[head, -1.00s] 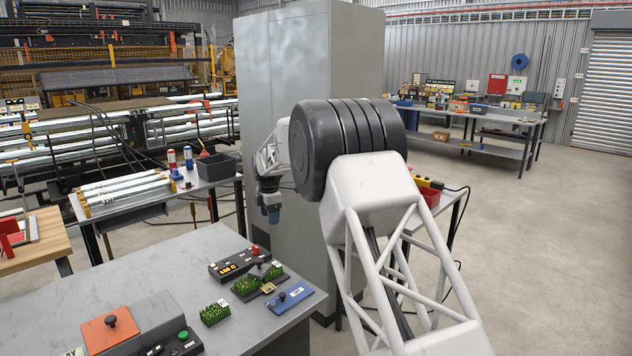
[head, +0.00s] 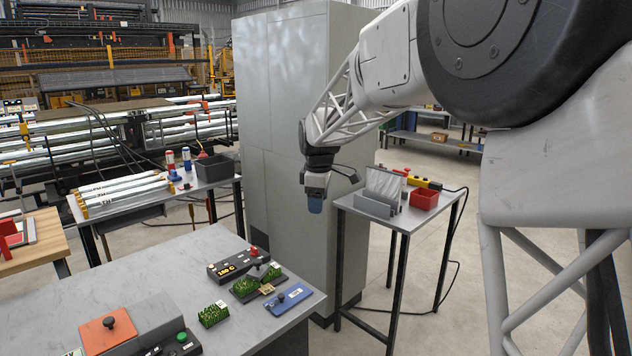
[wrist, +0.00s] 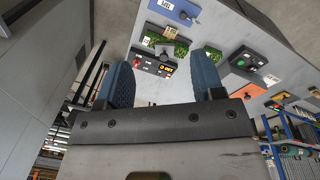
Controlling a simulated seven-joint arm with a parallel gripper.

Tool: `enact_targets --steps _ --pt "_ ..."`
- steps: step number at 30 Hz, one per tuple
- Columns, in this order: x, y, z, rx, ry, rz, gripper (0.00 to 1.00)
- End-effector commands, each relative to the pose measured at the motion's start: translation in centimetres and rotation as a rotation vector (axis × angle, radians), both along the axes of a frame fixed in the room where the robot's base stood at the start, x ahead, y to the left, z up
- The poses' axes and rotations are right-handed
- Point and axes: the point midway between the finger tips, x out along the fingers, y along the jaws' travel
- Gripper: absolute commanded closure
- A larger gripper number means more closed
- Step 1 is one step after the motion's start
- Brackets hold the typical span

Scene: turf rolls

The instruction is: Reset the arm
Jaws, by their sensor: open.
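My gripper (head: 315,204) hangs in the air in front of the grey cabinet, beyond the right end of the grey worktable (head: 60,305). In the wrist view its two blue fingertips (wrist: 164,82) are apart with nothing between them. Several pieces of green turf lie on the worktable: one (head: 213,314) alone near its front edge, others (head: 244,287) beside a small wooden piece (head: 267,290). The turf also shows in the wrist view (wrist: 166,37), beyond the fingertips.
A blue plate (head: 290,299), a black control box (head: 232,264), an orange plate (head: 107,329) and a green button (head: 182,336) sit on the worktable. A tall grey cabinet (head: 285,110) stands behind my gripper. A side table with a red bin (head: 424,199) stands to the right.

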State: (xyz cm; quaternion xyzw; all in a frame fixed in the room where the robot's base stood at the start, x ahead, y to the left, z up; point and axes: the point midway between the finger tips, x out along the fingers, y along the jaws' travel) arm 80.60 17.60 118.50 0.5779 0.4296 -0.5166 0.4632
Motion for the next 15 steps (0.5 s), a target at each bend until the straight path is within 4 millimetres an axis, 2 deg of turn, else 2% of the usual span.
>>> enact_targets --steps 1,6,15 --pt "-1.3 -0.9 0.6 0.003 -0.004 -0.035 0.38" --pt "-5.5 -3.3 1.8 0.016 -0.013 -0.156 0.38" --pt "-13.0 -7.2 3.3 0.042 -0.031 -0.371 0.38"
